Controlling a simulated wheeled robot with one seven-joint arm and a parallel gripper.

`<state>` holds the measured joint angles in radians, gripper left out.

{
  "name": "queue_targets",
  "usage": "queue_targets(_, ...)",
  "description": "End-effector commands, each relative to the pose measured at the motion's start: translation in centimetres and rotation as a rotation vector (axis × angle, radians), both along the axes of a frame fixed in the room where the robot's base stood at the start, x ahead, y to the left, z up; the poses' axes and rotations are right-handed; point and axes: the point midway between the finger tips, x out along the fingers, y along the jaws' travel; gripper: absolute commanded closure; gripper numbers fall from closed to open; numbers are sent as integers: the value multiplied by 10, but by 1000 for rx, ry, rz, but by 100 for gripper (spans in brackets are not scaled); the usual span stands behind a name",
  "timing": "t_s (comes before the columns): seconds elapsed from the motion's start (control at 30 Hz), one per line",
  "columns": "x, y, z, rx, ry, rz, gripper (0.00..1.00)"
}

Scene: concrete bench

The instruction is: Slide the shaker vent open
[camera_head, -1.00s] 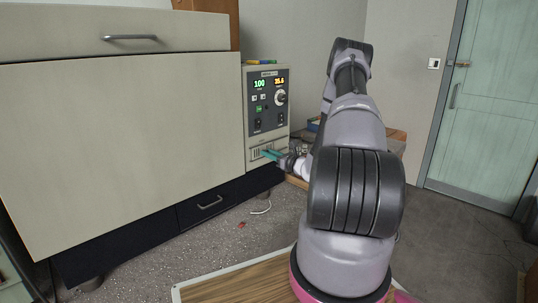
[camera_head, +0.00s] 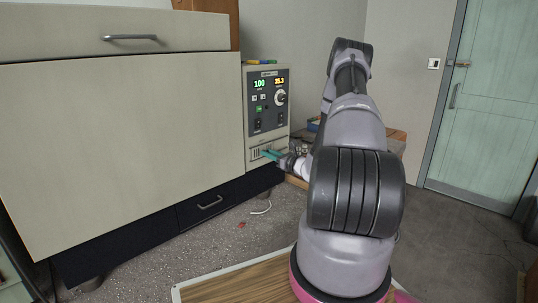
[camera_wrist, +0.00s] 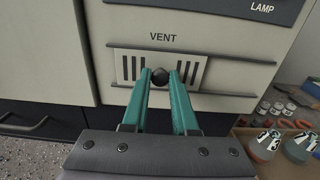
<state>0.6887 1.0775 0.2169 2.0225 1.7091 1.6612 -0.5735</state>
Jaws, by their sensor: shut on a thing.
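The shaker (camera_head: 266,112) is a pale cabinet with a dark control panel, facing my arm in the head view. Its vent (camera_wrist: 128,68) is a slotted strip under the word VENT in the wrist view, with dark slots on both sides of a round black knob (camera_wrist: 159,74). My gripper (camera_wrist: 160,78) has teal fingers, one on each side of the knob, shut on it. In the head view my gripper (camera_head: 268,154) is small at the vent, and the knob cannot be made out there.
A shelf at the right of the wrist view holds flasks (camera_wrist: 264,143) and several small jars (camera_wrist: 282,108). A drawer handle (camera_wrist: 25,126) is at the left. The floor (camera_head: 190,255) before the cabinet is mostly clear.

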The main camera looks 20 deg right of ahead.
Motion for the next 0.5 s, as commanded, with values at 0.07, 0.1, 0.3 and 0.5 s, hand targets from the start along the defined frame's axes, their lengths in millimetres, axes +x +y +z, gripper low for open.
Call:
queue_targets(0.07,0,0,0,0,1,-1,100)
queue_targets(0.1,0,0,0,0,1,-1,100)
queue_targets(0.3,-1,-1,0,0,1,-1,100)
queue_targets(0.5,6,-19,-1,-3,-1,-3,100)
